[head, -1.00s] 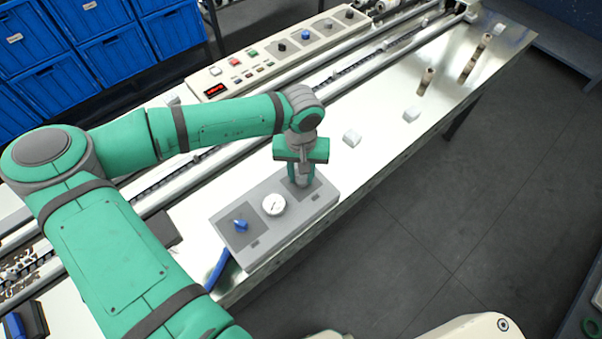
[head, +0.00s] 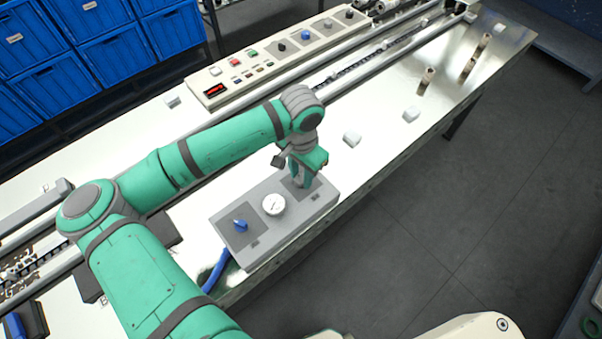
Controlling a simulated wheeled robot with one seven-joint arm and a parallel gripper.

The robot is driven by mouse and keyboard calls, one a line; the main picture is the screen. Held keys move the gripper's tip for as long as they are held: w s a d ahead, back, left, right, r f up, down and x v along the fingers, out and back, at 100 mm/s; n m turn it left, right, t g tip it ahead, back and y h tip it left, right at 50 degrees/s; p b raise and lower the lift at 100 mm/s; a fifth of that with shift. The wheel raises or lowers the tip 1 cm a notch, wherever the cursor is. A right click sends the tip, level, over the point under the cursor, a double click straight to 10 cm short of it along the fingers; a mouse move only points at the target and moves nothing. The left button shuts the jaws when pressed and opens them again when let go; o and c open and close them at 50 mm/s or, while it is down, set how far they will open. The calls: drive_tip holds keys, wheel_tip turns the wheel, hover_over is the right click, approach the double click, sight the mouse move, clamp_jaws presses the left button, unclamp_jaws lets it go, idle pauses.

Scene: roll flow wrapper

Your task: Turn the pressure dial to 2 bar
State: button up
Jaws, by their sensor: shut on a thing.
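A grey pressure box (head: 261,248) stands on the table's front edge. Its top carries a blue knob (head: 240,224) at the left and a round white gauge (head: 274,205) in the middle. The gauge's needle and figures are too small to read. My gripper (head: 301,183) points down at the box's right-hand dark panel. It is shut on the dial there, which the fingers and hand hide almost wholly. The dial's setting cannot be read.
A cream control panel (head: 240,77) with buttons and knobs lies behind my arm, beside long metal rails. Small white blocks (head: 352,138) and brown wrapped rolls (head: 426,81) lie to the right. A blue hose (head: 215,271) leaves the box's left side. Blue crates (head: 118,55) stand behind.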

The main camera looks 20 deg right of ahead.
sight(300, 178)
drive_tip(key=shift+a, duration=0.1)
idle(0.3)
drive_tip(key=o, duration=1)
drive_tip(key=shift+o, duration=0.2)
drive_tip(key=shift+r, duration=0.1)
wheel_tip(300, 178, up, 11)
drive_tip(key=shift+f, duration=0.2)
drive_tip(key=shift+w, duration=0.1)
